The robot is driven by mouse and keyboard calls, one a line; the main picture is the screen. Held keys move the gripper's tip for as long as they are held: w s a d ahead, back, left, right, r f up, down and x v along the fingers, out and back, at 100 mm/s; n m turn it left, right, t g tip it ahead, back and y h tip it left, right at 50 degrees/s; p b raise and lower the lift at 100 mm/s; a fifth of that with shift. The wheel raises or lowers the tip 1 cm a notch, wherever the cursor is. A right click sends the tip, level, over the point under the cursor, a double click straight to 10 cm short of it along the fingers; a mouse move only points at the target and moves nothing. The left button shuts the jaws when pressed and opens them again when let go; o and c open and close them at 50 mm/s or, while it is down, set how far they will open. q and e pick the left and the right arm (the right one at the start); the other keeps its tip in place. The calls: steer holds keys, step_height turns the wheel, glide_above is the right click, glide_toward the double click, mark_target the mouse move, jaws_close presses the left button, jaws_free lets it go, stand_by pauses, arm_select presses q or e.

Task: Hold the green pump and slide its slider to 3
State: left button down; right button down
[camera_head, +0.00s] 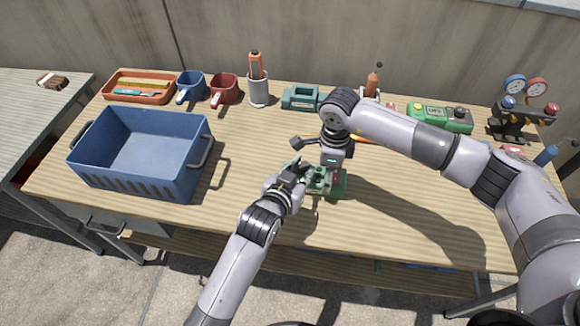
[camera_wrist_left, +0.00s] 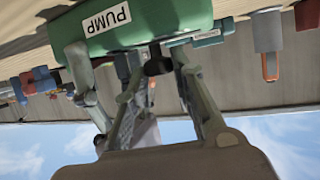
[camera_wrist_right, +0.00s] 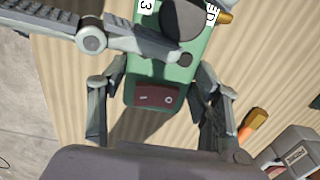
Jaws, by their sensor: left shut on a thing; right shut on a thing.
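The green pump (camera_head: 339,186) lies on the wooden table near its front edge, partly hidden by both grippers. In the left wrist view its side (camera_wrist_left: 150,20) bears the label PUMP. My right gripper (camera_wrist_right: 158,78) comes down from above with a finger on each side of the pump and is shut on it. A dark red switch (camera_wrist_right: 157,98) and a label 3 (camera_wrist_right: 147,6) show on the pump. My left gripper (camera_head: 301,168) is at the pump's left side, shut on a small black part, the slider's knob (camera_wrist_left: 158,66). The slider's exact position is hidden.
A blue crate (camera_head: 196,176) stands at the left. Along the back are an orange tray (camera_head: 113,98), two mugs, a pen cup (camera_head: 258,91), a teal block (camera_head: 300,97), a green case (camera_head: 440,118) and a gauge set (camera_head: 510,122). Table between crate and pump is clear.

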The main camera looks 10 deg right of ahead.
arm_select(q)
steer(key=shift+s+d, duration=0.1)
steer(key=shift+d, duration=0.05)
steer(key=c, duration=1.3)
jaws_free()
steer(key=shift+c, duration=0.2)
steer(key=v, duration=1.2)
arm_select(e)
steer(key=shift+c, duration=2.3)
jaws_free()
steer(key=shift+o, duration=0.3)
